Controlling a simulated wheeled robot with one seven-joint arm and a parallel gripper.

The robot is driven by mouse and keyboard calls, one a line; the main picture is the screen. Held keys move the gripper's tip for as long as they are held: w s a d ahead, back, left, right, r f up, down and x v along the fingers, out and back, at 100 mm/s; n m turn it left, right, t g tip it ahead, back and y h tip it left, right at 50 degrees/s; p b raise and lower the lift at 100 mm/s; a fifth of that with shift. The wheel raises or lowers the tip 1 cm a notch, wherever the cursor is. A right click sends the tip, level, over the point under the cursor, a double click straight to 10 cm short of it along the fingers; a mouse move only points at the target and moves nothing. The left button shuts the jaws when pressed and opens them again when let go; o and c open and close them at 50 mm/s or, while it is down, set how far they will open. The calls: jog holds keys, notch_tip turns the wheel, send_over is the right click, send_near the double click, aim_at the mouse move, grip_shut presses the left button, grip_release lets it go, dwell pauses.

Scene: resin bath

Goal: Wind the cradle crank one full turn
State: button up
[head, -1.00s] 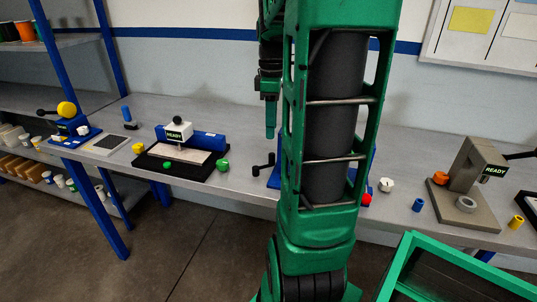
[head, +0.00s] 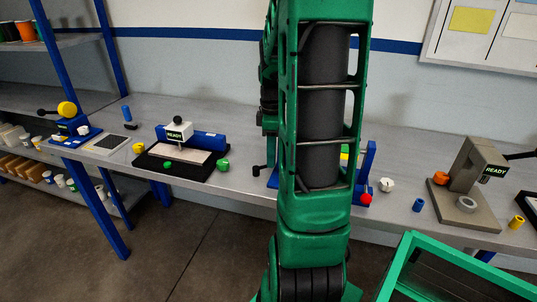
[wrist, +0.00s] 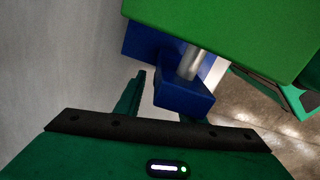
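The cradle station stands mid-bench in the head view, mostly hidden behind my arm. A small black crank part (head: 257,168) shows left of my arm, and a blue upright (head: 367,165) with a red knob (head: 366,199) shows right of it. In the wrist view a large bright green block (wrist: 235,38) fills the top right. Below it a silver shaft (wrist: 194,62) meets a blue block (wrist: 183,97). My gripper (wrist: 163,95) looks open, its left finger clear and its right finger mostly hidden by the blue block. I see nothing held; contact cannot be told.
A black tray station with a READY sign (head: 179,134) stands left. A grey press (head: 470,175) stands right. A white knob-shaped piece (head: 387,185) and a blue cylinder (head: 418,205) lie between. A green-framed bin (head: 410,265) is at front right.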

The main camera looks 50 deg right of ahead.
jog(key=shift+c, duration=0.4)
grip_shut()
jog(key=shift+s+a+m, duration=0.15)
jog(key=shift+s+m, duration=0.15)
jog(key=shift+m, duration=0.5)
jog(key=shift+o, duration=0.4)
grip_release()
notch_tip(320, 180, up, 11)
jog(key=shift+f, duration=0.1)
